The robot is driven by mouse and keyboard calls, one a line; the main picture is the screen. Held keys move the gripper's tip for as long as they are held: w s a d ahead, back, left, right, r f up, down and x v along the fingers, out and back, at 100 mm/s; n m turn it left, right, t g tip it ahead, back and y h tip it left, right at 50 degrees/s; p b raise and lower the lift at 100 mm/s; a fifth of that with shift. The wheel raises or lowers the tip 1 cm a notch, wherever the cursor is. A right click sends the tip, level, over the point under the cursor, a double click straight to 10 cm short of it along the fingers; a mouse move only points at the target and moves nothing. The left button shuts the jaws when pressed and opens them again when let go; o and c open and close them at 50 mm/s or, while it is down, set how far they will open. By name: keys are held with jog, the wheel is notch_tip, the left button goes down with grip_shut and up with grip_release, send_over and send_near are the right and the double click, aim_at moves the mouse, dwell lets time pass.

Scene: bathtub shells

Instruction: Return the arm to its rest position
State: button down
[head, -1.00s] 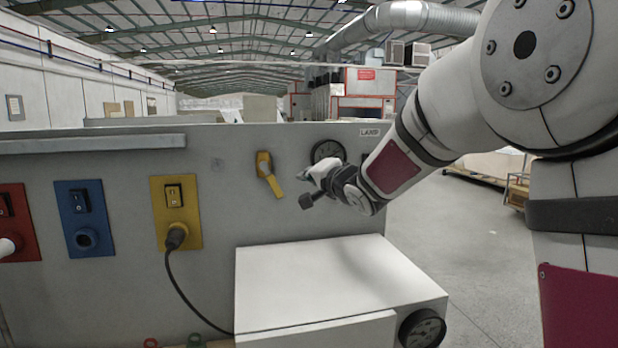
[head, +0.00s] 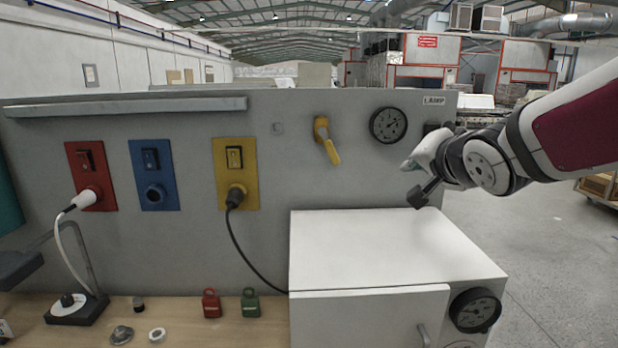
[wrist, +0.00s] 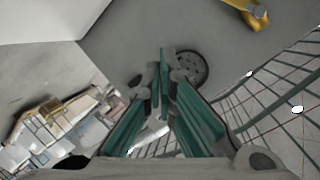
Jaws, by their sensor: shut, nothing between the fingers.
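My gripper (head: 414,166) is at the right in the head view, in front of the grey panel and above the white box's right part. It hangs in the air and holds nothing. In the wrist view my gripper (wrist: 162,55) shows its green-sided fingers closed together at the tips. My arm reaches in from the right edge of the head view.
A grey panel (head: 290,160) carries red (head: 90,160), blue (head: 153,165) and yellow (head: 236,165) switch plates, a yellow lever (head: 328,142) and a gauge (head: 388,125). The white box (head: 370,245) stands below. Small red (head: 211,303) and green (head: 250,303) items stand on the bench. Open floor lies at right.

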jog(key=s+a+f+n+g, duration=0.1)
jog(key=s+f+n+g, duration=0.2)
jog(key=s, duration=0.6)
jog(key=s+a+f+n+g, duration=0.1)
jog(key=s+f, duration=0.3)
jog(key=s, duration=0.6)
jog(key=s+a+f+n+g, duration=0.1)
jog(key=s+f+n+g, duration=0.3)
jog(key=s, duration=0.5)
jog(key=shift+s+n+g, duration=0.25)
jog(key=shift+n+g, duration=0.05)
jog(key=shift+a, duration=0.1)
